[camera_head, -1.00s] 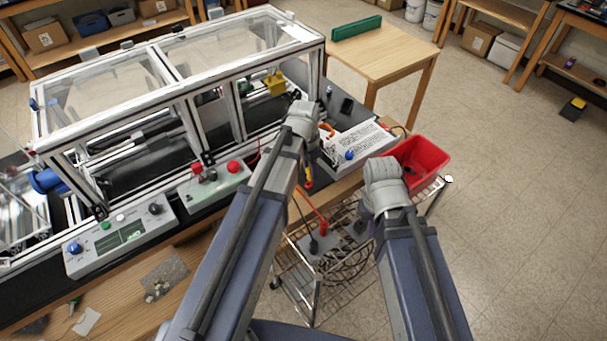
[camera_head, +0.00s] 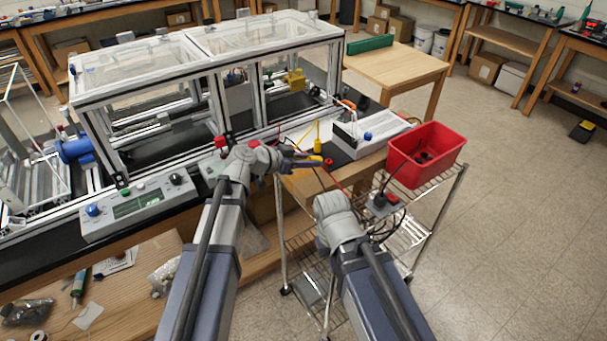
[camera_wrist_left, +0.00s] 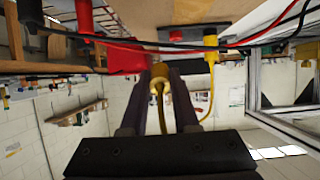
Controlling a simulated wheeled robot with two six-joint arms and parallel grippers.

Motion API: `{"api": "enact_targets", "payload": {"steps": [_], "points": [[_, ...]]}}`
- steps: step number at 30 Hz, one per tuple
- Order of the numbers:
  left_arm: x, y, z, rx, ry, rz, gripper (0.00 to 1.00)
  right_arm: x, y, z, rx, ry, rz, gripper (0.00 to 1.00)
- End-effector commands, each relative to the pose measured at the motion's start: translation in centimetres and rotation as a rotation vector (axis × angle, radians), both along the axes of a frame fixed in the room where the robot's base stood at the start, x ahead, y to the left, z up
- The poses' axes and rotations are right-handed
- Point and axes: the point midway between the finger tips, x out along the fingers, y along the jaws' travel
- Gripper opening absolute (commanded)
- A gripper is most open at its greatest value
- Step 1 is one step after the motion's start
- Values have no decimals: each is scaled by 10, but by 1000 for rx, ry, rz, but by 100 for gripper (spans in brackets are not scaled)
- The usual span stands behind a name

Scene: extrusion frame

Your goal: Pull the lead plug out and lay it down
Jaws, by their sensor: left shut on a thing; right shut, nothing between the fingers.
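My left gripper (camera_head: 298,161) is shut on a yellow lead plug (camera_wrist_left: 160,75), with a yellow cable hanging from it in the left wrist view. A second yellow plug (camera_wrist_left: 210,41) stands in a dark panel just beyond; it also shows upright in the head view (camera_head: 318,138). The held plug is apart from that panel. A red plug (camera_wrist_left: 84,18) and a black plug (camera_wrist_left: 31,12) are at the wrist view's upper left. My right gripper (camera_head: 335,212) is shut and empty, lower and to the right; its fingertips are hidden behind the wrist.
A red bin (camera_head: 427,150) stands on the wire cart, right of a white instrument with a blue knob (camera_head: 367,136). The extrusion frame (camera_head: 215,60) fills the upper left, with a control box (camera_head: 137,205) in front. Red and black leads cross near my left gripper.

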Motion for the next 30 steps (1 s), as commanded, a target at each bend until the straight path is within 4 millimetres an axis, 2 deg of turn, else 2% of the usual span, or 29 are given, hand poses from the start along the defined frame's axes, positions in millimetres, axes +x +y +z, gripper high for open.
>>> {"api": "enact_targets", "payload": {"steps": [8,14,30], "points": [[1,-1,0,-11,-7,3,0,0,0,-2,0,0,0,0],[1,-1,-8,-10,-6,3,0,0,0,-10,0,0,0,0],[1,-1,-54,-10,-5,2,0,0,0,-56,0,0,0,0]]}}
